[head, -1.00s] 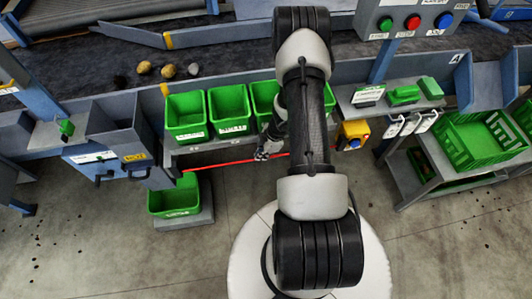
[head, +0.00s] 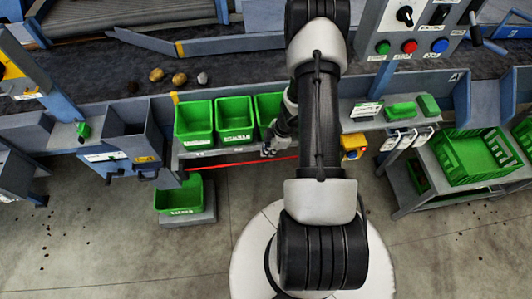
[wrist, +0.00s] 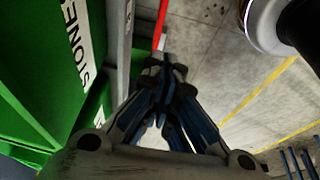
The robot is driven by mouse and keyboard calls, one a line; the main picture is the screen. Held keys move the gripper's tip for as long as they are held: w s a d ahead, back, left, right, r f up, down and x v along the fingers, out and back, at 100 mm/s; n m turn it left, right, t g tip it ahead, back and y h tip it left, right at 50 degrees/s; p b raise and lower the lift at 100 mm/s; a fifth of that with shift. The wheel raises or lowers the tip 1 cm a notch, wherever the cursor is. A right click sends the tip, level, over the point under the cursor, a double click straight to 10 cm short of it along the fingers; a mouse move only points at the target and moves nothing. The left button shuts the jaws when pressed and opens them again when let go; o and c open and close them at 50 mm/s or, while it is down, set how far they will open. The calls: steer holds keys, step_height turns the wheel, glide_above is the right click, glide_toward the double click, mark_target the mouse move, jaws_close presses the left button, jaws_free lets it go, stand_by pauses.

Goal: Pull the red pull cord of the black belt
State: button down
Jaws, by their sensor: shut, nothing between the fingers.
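The red pull cord (head: 235,163) runs nearly level below the row of green bins, in front of the black belt (head: 240,68). In the head view my gripper (head: 267,152) is close to the cord, toward its right part. In the wrist view the cord (wrist: 160,25) shows as a short red length just beyond the fingertips of my gripper (wrist: 165,68). The fingers are shut and hold nothing. I cannot tell whether they touch the cord. My arm hides part of the bin row and of the cord's right end.
Green bins (head: 193,123) stand above the cord, and a lower green bin (head: 178,197) stands near the floor. A panel with coloured buttons (head: 409,46) is at upper right. Open floor (head: 110,245) lies in front.

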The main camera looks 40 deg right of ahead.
steer(key=p+v, duration=0.1)
steer(key=v, duration=0.2)
steer(key=shift+d, duration=0.1)
stand_by(0.5)
